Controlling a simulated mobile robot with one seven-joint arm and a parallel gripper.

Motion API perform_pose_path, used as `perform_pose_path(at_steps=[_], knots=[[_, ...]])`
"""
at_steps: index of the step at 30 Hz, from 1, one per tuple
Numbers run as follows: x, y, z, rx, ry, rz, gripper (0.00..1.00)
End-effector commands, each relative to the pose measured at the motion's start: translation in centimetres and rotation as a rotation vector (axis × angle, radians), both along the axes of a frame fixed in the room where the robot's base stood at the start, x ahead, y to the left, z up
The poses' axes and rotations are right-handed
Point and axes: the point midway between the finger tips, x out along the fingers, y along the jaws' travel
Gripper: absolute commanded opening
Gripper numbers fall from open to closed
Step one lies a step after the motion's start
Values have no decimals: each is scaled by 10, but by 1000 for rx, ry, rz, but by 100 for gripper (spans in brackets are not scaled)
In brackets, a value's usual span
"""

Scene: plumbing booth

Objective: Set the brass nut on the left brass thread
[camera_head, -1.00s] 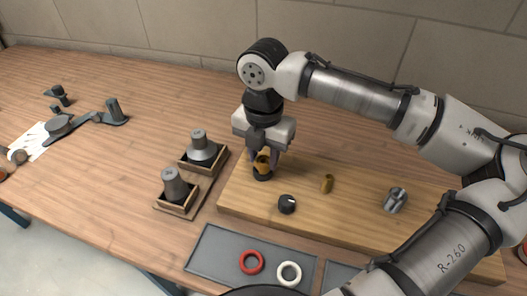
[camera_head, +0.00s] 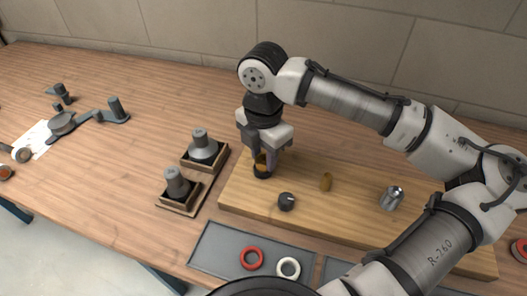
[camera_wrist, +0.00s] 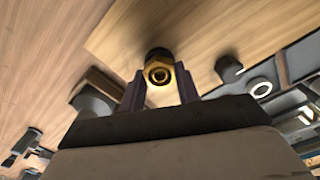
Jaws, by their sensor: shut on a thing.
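My gripper (camera_head: 262,160) points down over the left part of the wooden board and is shut on the brass nut (camera_head: 260,167). In the wrist view the nut (camera_wrist: 159,74) shows as a golden hex ring with a round opening, between the two dark fingers of my gripper (camera_wrist: 159,80). A black round base (camera_head: 263,175) is directly under the nut; it also shows behind the nut in the wrist view (camera_wrist: 158,53). The left brass thread is hidden or cannot be told apart from the nut. Another small brass piece (camera_head: 326,182) stands to the right on the board.
The wooden board (camera_head: 350,225) also carries a black knob-like part (camera_head: 286,201) and a shiny metal fitting (camera_head: 391,198). A grey tray (camera_head: 222,250) holds red (camera_head: 252,258) and white (camera_head: 289,268) rings.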

Motion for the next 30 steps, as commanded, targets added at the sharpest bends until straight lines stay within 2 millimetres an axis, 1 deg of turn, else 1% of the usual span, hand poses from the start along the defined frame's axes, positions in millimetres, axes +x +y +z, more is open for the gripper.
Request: perform_pose_path(at_steps=[3,4,9,10,15,17,21,24,30], knots=[[0,0,0,0,0,1,9],[0,0,0,0,0,1,33],[0,0,0,0,0,1,56],[0,0,0,0,0,1,57],[0,0,0,0,0,1,57],[0,0,0,0,0,1,64],[0,0,0,0,0,1,82],[0,0,0,0,0,1,94],[0,0,0,0,0,1,94]])
